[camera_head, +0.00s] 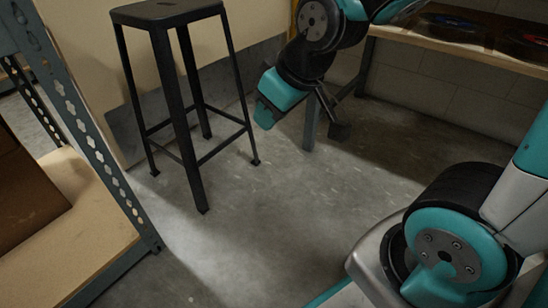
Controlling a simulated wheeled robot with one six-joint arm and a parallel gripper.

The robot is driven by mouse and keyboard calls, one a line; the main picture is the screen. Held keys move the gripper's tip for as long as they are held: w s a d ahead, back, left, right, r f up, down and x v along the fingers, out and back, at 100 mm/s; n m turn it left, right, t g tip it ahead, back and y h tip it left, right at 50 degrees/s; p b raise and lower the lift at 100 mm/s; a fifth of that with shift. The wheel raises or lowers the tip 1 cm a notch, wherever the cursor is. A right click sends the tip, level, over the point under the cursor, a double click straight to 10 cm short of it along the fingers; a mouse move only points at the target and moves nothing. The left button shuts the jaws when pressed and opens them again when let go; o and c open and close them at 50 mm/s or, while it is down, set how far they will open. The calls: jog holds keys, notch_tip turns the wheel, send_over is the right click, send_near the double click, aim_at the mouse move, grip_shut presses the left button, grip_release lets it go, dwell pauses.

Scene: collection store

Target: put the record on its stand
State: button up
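Two dark, flat, round things lie at the upper right on a wooden-topped table. They look like records: one is farther left (455,27), and the other (524,46) is partly cut off by the right edge. I cannot tell which is the task's record, and I cannot make out a stand. My gripper (335,116) hangs in front of the table's left end, pointing down, apart from both discs. Its dark fingers show small against the floor and table leg. I cannot tell whether they are open or shut, and I see nothing held.
A black stool (170,12) stands at the upper left against the wall. A grey metal shelf unit with a wooden board (75,235) fills the left edge, with a brown box (25,190) on it. The table (470,50) runs along the back right. The concrete floor (270,220) between them is clear.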

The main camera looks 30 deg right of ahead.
jog(key=s+a+r+n+g+y, duration=0.1)
jog(key=s+a+g, duration=0.4)
jog(key=s, duration=0.7)
jog(key=shift+s+a+r+n+y, duration=0.45)
jog(key=shift+a+n, duration=0.25)
jog(key=shift+a, duration=0.55)
